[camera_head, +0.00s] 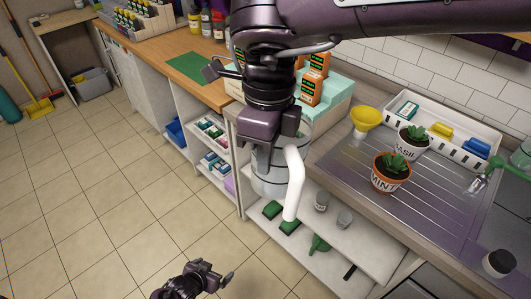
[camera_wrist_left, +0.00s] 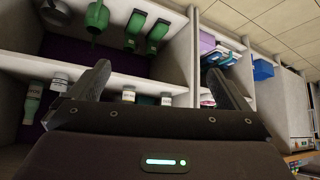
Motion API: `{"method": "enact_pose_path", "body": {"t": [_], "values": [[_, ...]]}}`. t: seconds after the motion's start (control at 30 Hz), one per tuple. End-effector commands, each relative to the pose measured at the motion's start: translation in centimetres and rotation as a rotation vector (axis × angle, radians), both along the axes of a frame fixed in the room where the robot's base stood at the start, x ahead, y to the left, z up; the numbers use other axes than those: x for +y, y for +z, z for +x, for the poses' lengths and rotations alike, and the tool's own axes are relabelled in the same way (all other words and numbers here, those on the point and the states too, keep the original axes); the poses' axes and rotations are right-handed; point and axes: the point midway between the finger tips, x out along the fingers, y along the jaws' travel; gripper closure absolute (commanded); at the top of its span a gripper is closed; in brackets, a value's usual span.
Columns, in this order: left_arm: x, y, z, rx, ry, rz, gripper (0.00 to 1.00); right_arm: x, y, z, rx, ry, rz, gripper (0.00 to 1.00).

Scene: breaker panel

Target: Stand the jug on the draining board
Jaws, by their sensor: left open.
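The jug (camera_head: 270,185) is a clear, greyish vessel with a thick white handle (camera_head: 293,180). In the head view it hangs roughly upright at the front edge of the counter, left of the draining board. My right gripper (camera_head: 274,140) is at the jug's top and appears shut on it; the wrist hides the exact contact. The ridged metal draining board (camera_head: 425,215) lies to the right. A mint pot (camera_head: 390,175) and a basil pot (camera_head: 412,143) stand on its back part. My left gripper (camera_head: 215,272) is low over the floor, open and empty; its jaws also show in the left wrist view (camera_wrist_left: 158,72).
Open shelves (camera_head: 340,235) lie below. The board's front middle is clear.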

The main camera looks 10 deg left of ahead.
Motion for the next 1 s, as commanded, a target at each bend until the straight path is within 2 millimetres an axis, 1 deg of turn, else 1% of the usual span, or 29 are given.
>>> {"method": "enact_pose_path", "body": {"t": [0.03, 0.07, 0.1, 0.17, 0.2, 0.27, 0.3, 0.37, 0.4, 0.5, 0.6, 0.7, 0.8, 1.0], "values": [[0.3, -2.3, -2.0, 0.051, 0.012, 0.015, 0.01, 0.0, 0.0, 0.0, 0.000, 0.000, 0.000, 1.00], [0.4, -3.5, -3.1, 0.079, 0.017, 0.024, 0.01, 0.0, 0.0, 0.0, 0.000, 0.000, 0.000, 1.00], [0.6, -5.0, -4.7, 0.114, 0.020, 0.035, 0.01, 0.0, 0.0, 0.0, 0.000, 0.000, 0.000, 1.00], [0.8, -7.2, -7.2, 0.170, 0.026, 0.053, 0.01, 0.0, 0.0, 0.0, 0.000, 0.000, 0.000, 1.00], [0.8, -8.6, -8.9, 0.208, 0.030, 0.064, 0.01, 0.0, 0.0, 0.0, 0.000, 0.000, 0.000, 1.00], [0.7, -10.5, -11.7, 0.264, 0.029, 0.079, 0.01, 0.0, 0.0, 0.0, 0.000, 0.000, 0.000, 1.00], [0.7, -11.6, -13.5, 0.302, 0.030, 0.089, 0.01, 0.0, 0.0, 0.0, 0.000, 0.000, 0.000, 1.00], [0.5, -13.1, -16.2, 0.355, 0.027, 0.102, 0.01, 0.0, 0.0, 0.0, 0.000, 0.000, 0.000, 1.00], [0.4, -14.0, -18.1, 0.390, 0.023, 0.111, 0.01, 0.0, 0.0, 0.0, 0.000, 0.000, 0.000, 1.00], [-0.1, -15.6, -22.1, 0.466, 0.013, 0.127, 0.01, 0.0, 0.0, 0.0, 0.000, 0.000, 0.000, 1.00], [-0.6, -16.7, -25.3, 0.525, 0.003, 0.139, 0.01, 0.0, 0.0, 0.0, 0.000, 0.000, 0.000, 1.00], [-0.9, -17.2, -27.3, 0.562, -0.005, 0.145, 0.01, 0.0, 0.0, 0.0, 0.000, 0.000, 0.000, 1.00], [-1.1, -17.5, -28.4, 0.581, -0.011, 0.148, 0.01, 0.0, 0.0, 0.0, 0.000, 0.000, 0.000, 1.00], [-1.1, -17.5, -28.7, 0.587, -0.013, 0.150, 0.01, 0.0, 0.0, 0.0, 0.000, 0.000, 0.000, 1.00]]}}
